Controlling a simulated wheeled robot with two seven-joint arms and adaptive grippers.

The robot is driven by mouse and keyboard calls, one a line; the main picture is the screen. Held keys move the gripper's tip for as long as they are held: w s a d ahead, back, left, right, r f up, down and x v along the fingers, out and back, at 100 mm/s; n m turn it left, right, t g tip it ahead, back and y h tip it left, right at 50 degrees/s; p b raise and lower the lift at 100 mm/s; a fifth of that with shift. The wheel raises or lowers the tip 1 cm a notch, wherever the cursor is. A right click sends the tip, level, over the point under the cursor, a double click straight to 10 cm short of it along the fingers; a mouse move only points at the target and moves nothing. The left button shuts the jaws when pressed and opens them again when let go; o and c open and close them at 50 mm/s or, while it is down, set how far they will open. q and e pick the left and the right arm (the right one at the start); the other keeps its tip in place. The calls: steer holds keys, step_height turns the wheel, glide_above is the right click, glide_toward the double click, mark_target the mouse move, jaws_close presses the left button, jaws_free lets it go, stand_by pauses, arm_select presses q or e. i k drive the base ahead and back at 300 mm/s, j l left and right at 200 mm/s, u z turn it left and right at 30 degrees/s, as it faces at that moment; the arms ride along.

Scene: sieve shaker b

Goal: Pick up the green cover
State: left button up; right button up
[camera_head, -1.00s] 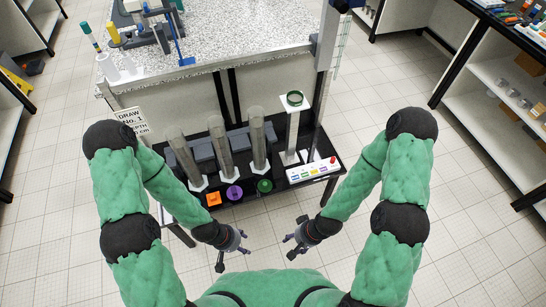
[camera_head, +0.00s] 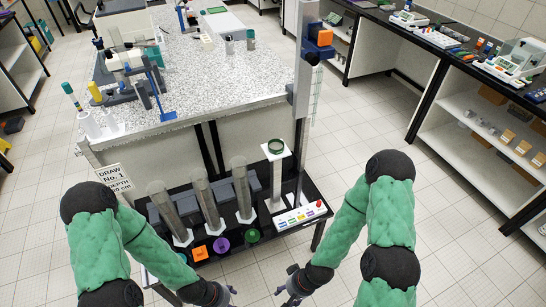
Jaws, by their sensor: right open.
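A green cover (camera_head: 252,235) lies at the front edge of the black low shelf (camera_head: 275,235), right of a purple cover (camera_head: 221,244) and an orange cover (camera_head: 200,253). My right gripper (camera_head: 287,284) is open and empty, in front of the shelf, below and right of the green cover in the picture. My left gripper (camera_head: 226,293) is at the bottom edge of the picture, below and left of the green cover. It is partly cut off, so its jaws are unclear. Neither gripper touches the cover.
Several clear tubes stand behind the covers, one of them the right tube (camera_head: 241,190). A button panel (camera_head: 301,215) lies at the right. A speckled bench (camera_head: 205,85) rises behind; the tiled floor is clear.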

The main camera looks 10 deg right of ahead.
mark_target(251, 237)
steer(key=i+l+u, duration=0.2)
steer(key=l, duration=0.65)
steer(key=i+l+u, duration=0.25)
steer(key=l, duration=0.6)
steer(key=l+u, duration=0.2)
steer(key=l, duration=0.65)
steer(key=k, duration=0.05)
